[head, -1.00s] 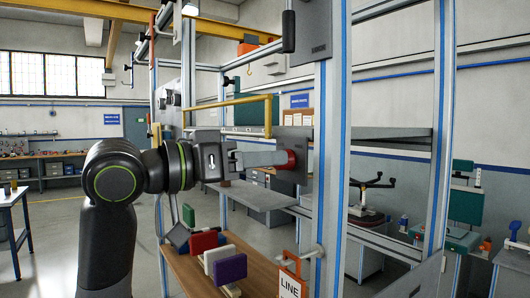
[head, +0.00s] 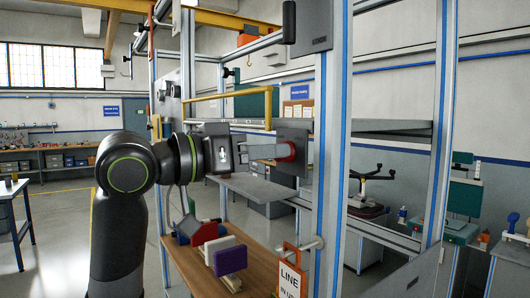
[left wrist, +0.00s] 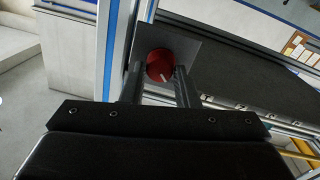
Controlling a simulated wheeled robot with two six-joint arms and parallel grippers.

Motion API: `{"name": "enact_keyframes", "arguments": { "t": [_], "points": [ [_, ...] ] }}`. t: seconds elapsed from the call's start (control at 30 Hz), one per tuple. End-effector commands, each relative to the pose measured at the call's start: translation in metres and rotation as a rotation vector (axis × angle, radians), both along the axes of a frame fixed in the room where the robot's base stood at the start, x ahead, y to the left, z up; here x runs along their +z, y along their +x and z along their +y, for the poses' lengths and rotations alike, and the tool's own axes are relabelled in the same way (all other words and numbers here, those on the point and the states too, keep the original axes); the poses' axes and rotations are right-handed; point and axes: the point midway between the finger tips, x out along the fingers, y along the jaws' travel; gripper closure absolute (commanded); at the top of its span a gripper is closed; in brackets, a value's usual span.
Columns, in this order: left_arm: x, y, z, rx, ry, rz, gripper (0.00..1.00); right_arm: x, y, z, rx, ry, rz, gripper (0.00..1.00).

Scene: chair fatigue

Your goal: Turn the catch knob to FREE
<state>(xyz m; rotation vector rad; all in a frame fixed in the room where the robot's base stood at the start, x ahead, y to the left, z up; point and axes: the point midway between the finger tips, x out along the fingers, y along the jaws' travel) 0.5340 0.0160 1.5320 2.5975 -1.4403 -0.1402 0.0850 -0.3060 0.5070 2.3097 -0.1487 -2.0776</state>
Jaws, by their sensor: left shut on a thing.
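The catch knob (head: 290,151) is a red round knob on a grey plate (head: 303,143) fixed to the near upright of the frame. My left gripper (head: 275,151) reaches it from the left, and its fingers are shut on the knob. In the left wrist view the red knob (left wrist: 160,64) sits between the two fingertips of the gripper (left wrist: 160,78). A pale pointer mark on its face points down and slightly right in that view. No FREE lettering can be read. My right gripper is not in view.
A yellow rail (head: 231,97) runs above my left gripper. Blue-striped uprights (head: 333,190) stand just right of the knob. Below is a wooden shelf (head: 254,262) with coloured boards, including a purple one (head: 231,260), and a hanging LINE sign (head: 290,283).

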Motion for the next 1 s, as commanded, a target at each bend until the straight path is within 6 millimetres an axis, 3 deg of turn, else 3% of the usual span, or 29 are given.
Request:
{"name": "enact_keyframes", "arguments": {
  "t": [0.37, 1.0],
  "points": [
    [-0.001, 0.000, 0.000, 0.000, 0.088, -0.122, 0.95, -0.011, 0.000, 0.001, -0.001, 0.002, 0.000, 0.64],
    [0.000, -0.002, -0.002, 0.000, 0.435, -0.602, 0.95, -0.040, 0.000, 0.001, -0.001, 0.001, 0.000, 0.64]
  ]
}}
